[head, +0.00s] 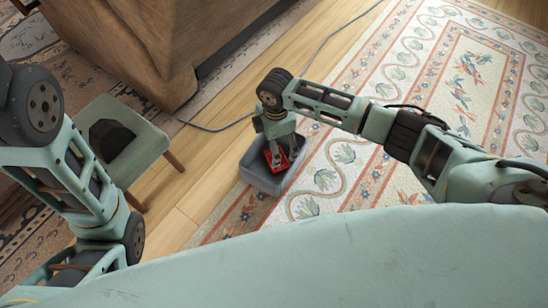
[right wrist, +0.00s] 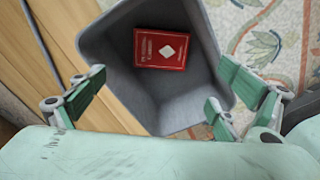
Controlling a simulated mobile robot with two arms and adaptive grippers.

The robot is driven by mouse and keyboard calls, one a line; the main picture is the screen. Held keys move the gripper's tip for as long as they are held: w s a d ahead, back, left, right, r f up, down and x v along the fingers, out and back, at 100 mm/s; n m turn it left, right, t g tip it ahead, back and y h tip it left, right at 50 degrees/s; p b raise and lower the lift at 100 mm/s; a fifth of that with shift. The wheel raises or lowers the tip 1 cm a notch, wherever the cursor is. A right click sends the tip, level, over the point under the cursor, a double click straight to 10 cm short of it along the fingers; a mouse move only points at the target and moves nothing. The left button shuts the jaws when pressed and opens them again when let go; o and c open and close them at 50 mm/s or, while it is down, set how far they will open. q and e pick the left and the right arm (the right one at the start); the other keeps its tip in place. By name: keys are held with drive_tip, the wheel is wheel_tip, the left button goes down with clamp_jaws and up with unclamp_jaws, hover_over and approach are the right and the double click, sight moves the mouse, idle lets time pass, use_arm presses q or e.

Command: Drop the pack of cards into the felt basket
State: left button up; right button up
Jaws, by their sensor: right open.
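The felt basket (head: 262,181) is a grey open box on the floor, at the rug's edge; its inner wall (right wrist: 108,62) shows in the right wrist view. The pack of cards (right wrist: 161,48) is red with a white diamond and appears inside the basket, near one wall. Its red also shows in the head view (head: 281,156). I cannot tell whether it rests flat on the bottom. My right gripper (head: 278,160) is above the basket, pointing down, fingers spread and empty in the right wrist view (right wrist: 160,88). My left gripper is out of the picture.
A brown leather sofa (head: 140,40) stands at the upper left. A small green stool (head: 135,150) is left of the basket. A dark cable (head: 310,62) crosses the wood floor (head: 190,190). The patterned rug (head: 400,70) to the right is mostly clear.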

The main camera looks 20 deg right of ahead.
wheel_tip(320, 180, up, 12)
idle(0.6)
idle(0.4)
